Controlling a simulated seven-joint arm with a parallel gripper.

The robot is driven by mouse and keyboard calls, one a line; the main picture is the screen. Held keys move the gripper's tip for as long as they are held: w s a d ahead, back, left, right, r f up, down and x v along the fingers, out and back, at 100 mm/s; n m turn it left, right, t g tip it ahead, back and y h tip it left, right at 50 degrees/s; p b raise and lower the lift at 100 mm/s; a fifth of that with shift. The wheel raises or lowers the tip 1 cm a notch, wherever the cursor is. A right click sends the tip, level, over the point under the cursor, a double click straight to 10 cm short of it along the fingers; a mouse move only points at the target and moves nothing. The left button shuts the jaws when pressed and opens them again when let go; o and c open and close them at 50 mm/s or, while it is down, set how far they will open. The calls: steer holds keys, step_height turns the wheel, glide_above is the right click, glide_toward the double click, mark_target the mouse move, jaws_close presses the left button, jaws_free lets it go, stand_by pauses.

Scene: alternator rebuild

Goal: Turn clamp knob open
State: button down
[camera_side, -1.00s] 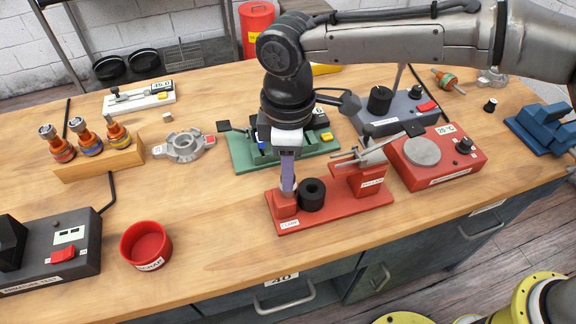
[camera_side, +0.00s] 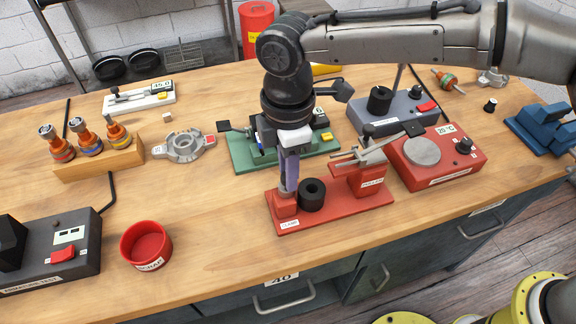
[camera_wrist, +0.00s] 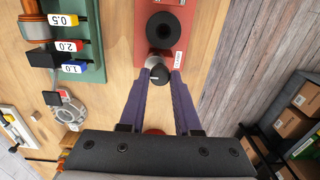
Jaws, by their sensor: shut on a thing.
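The clamp knob (camera_wrist: 160,76) is a small dark round knob with a grey part beside it, in the wrist view. My gripper (camera_wrist: 159,72) has two purple fingers shut on it, one on each side. In the side view my gripper (camera_side: 287,187) points down over the red clamp block (camera_side: 286,204) at the left end of the red fixture plate (camera_side: 320,217); the knob is mostly hidden there by the fingers. A black ring-shaped part (camera_side: 312,195) sits on the plate just right of the block. It also shows in the wrist view (camera_wrist: 164,32).
The red puller block (camera_side: 362,180) stands at the plate's right end. A green fixture (camera_side: 242,155) is behind, and a red hotplate-like unit (camera_side: 450,172) is to the right. A red scrap bin (camera_side: 146,244) stands left, with bare table between it and the plate.

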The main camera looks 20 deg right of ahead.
steer(key=shift+r, duration=0.1)
steer(key=c, duration=0.6)
jaws_free()
step_height(320, 180, up, 14)
stand_by(0.4)
